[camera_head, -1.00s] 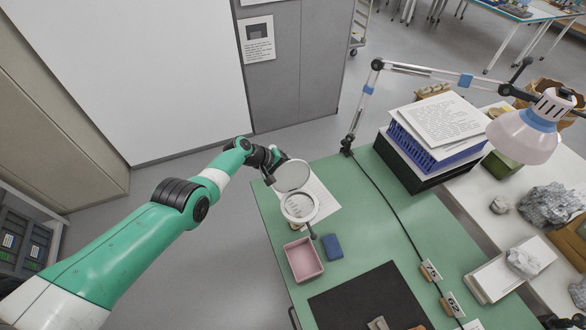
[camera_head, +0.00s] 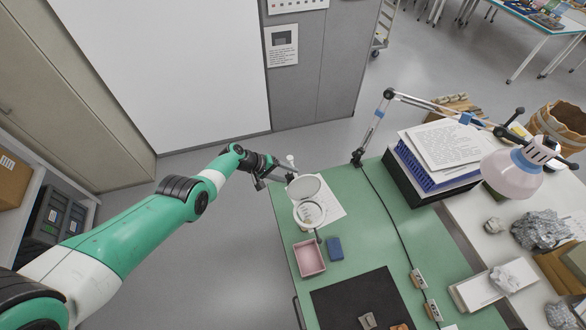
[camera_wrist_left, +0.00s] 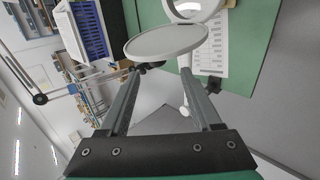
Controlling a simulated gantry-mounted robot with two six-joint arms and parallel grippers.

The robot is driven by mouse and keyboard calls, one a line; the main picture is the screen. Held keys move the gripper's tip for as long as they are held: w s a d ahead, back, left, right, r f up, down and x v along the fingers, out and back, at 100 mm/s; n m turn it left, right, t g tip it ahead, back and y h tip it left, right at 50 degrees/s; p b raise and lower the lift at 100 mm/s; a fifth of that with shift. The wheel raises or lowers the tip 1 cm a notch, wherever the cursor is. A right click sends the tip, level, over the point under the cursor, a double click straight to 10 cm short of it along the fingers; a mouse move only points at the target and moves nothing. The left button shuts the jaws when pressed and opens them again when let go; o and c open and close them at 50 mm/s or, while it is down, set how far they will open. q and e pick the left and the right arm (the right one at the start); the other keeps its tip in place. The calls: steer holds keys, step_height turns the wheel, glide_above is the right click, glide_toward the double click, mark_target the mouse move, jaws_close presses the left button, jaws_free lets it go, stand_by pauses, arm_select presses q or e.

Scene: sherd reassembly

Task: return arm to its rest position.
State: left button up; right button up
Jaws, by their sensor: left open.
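My left gripper (camera_head: 273,174) is at the far left edge of the green table (camera_head: 358,222), just left of a magnifier with a round lid and ring (camera_head: 305,188). In the left wrist view my left gripper (camera_wrist_left: 165,85) is open, its two fingers apart with nothing between them. The magnifier's pale round disc (camera_wrist_left: 166,42) shows beyond the fingertips, seemingly apart from them. My left arm stretches in from the lower left. My right gripper is not in view.
A pink tray (camera_head: 309,258) and a blue block (camera_head: 335,249) lie on the table near a black mat (camera_head: 362,297). Open floor lies left of the table.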

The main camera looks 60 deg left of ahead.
arm_select(q)
steer(key=shift+s+r, duration=0.1)
steer(key=shift+s, duration=0.05)
stand_by(0.5)
steer(key=w+d+r+m+t+y+p, duration=0.1)
steer(key=w+r+m+t, duration=0.15)
steer(key=w+r, duration=0.65)
steer(key=w+d+r+m+t+y+p, duration=0.15)
steer(key=w+r+m, duration=0.3)
steer(key=r, duration=0.85)
steer(key=w+d+r+m+t+p, duration=0.15)
steer(key=d+r, duration=0.25)
steer(key=r, duration=0.6)
steer(key=w+d+r+m+t, duration=0.2)
steer(key=d+r+t, duration=0.15)
steer(key=r, duration=0.75)
steer(key=s+d+r+m+t+p, duration=0.1)
steer(key=s+d+r+m+t, duration=0.15)
steer(key=d+r, duration=0.45)
steer(key=s+d+r+m+t+p, duration=0.1)
steer(key=s+d+r, duration=0.25)
steer(key=r, duration=0.85)
steer(key=s+d+r+t, duration=0.3)
steer(key=s+r, duration=0.4)
steer(key=s, duration=0.2)
steer(key=s+d+r+m+t+h+p, duration=0.1)
steer(key=s+d+r+t, duration=0.2)
steer(key=s+r, duration=0.5)
steer(key=shift+s, duration=0.8)
